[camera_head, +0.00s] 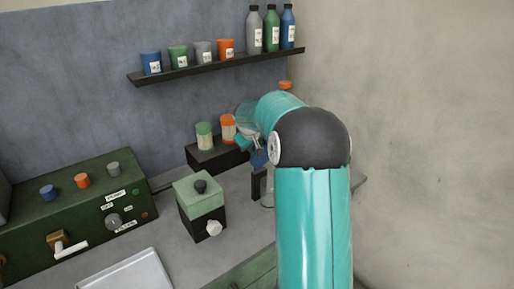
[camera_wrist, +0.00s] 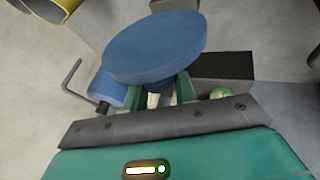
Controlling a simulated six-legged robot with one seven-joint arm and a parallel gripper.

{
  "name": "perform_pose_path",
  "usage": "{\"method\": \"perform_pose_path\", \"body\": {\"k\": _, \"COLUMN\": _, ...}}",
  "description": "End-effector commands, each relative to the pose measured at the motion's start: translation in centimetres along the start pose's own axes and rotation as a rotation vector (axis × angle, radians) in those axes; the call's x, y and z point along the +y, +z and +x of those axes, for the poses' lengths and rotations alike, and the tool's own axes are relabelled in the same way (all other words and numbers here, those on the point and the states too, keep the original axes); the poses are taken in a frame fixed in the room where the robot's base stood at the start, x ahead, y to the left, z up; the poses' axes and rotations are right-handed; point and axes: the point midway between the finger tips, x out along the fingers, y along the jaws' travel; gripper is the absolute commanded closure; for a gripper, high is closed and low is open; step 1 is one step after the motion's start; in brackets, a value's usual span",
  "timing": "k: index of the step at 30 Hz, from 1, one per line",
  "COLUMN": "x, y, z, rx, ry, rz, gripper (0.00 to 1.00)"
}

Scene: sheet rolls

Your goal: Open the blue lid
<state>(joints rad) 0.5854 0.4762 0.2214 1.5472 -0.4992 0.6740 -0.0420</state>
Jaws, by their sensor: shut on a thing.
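The blue lid (camera_wrist: 155,45) is a broad disc that fills the upper middle of the wrist view. It sits tilted in that picture, right at my gripper (camera_wrist: 160,92). The green fingers are shut on it at its narrower lower part, and the disc hides their tips. In the head view a small blue patch (camera_head: 260,159) shows beside my teal arm and may be the lid. My arm hides most of the gripper there. What is under the lid is not clearly seen.
A green-lidded jar (camera_head: 205,136) and an orange-lidded jar (camera_head: 228,128) stand on a black stand (camera_head: 204,159). A green-topped box (camera_head: 201,205) with a black knob is nearby. A shelf (camera_head: 215,67) holds cups and bottles. A control box (camera_head: 80,215) stands left.

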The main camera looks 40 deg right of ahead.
Motion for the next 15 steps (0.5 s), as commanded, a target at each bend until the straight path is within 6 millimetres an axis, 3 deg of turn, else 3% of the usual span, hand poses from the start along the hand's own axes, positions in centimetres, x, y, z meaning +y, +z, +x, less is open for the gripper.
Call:
{"method": "perform_pose_path", "body": {"k": 1, "x": -0.89, "y": -0.22, "z": 0.32, "rx": 0.000, "ry": -0.012, "rz": -0.004, "gripper": 1.00}}
{"method": "perform_pose_path", "body": {"k": 15, "x": -1.21, "y": -0.36, "z": 0.75, "rx": -0.002, "ry": -0.016, "rz": -0.003, "gripper": 1.00}}
